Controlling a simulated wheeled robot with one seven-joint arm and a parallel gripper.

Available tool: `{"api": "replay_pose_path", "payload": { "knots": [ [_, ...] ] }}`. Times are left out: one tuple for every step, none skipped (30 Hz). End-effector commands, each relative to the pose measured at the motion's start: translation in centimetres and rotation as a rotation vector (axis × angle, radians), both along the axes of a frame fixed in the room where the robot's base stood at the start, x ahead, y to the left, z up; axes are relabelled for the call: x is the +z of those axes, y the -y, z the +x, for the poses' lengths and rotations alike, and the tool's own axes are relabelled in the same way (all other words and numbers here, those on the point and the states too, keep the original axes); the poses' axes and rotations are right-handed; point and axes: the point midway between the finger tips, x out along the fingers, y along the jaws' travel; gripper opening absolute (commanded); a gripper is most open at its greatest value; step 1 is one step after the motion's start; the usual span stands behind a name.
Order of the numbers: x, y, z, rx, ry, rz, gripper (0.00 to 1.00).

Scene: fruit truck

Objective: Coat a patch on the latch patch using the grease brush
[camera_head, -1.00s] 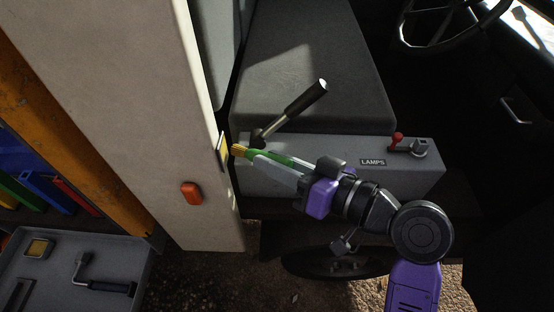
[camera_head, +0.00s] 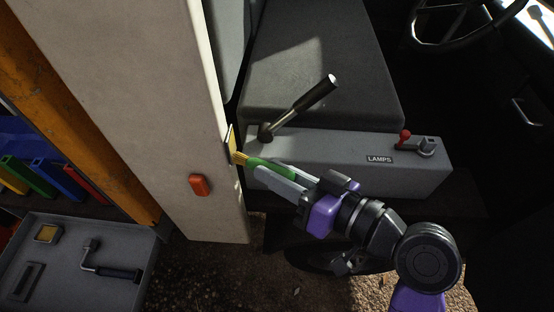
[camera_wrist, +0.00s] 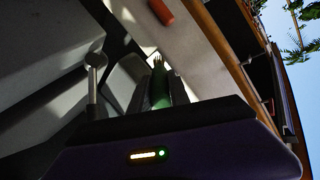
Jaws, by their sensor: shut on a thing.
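My gripper (camera_head: 277,177) is shut on the grease brush (camera_head: 255,164), which has a green handle and yellow-tan bristles. The brush points left, and its bristle tip is at or very near the yellow latch patch (camera_head: 231,140) on the edge of the pale door panel; I cannot tell if they touch. In the wrist view the green brush (camera_wrist: 160,85) stands between the fingers, with its bristles up. The latch patch shows edge-on in the head view, so any coating on it cannot be made out.
A black-handled lever (camera_head: 299,108) rises from the grey box marked LAMPS (camera_head: 345,165), close behind my gripper. A red switch (camera_head: 404,136) is on the box's right. A grey tray (camera_head: 66,278) holding a crank tool (camera_head: 108,268) lies lower left. An orange reflector (camera_head: 201,185) sits on the panel.

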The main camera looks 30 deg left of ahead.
Motion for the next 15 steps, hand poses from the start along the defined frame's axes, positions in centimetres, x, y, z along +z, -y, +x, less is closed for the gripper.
{"api": "replay_pose_path", "payload": {
  "knots": [
    [0.0,0.1,-0.2,0.000,0.000,0.000,0.00],
    [0.0,0.2,-0.3,0.000,0.000,0.000,0.00],
    [0.0,0.2,-0.4,0.000,0.000,0.000,0.00],
    [0.0,0.2,-0.4,0.000,0.000,0.000,0.00],
    [0.0,0.2,-0.4,0.000,0.000,0.000,0.00],
    [0.0,0.1,-0.5,0.000,0.000,0.000,0.00],
    [0.0,0.1,-0.4,0.000,0.000,0.000,0.00],
    [0.0,0.1,-0.4,0.000,0.000,0.000,0.00],
    [0.0,0.0,-0.2,0.000,0.001,0.000,0.00],
    [0.0,-0.1,0.0,0.000,0.001,0.000,0.00],
    [0.0,-0.2,0.1,0.000,0.001,0.000,0.00],
    [0.0,-0.3,0.4,0.000,0.001,0.000,0.00],
    [-0.1,-0.5,0.6,0.000,0.001,0.000,0.00],
    [-0.1,-0.6,0.9,0.000,0.001,0.000,0.00],
    [0.0,-0.7,1.2,0.000,0.002,0.000,0.00]
  ]
}}
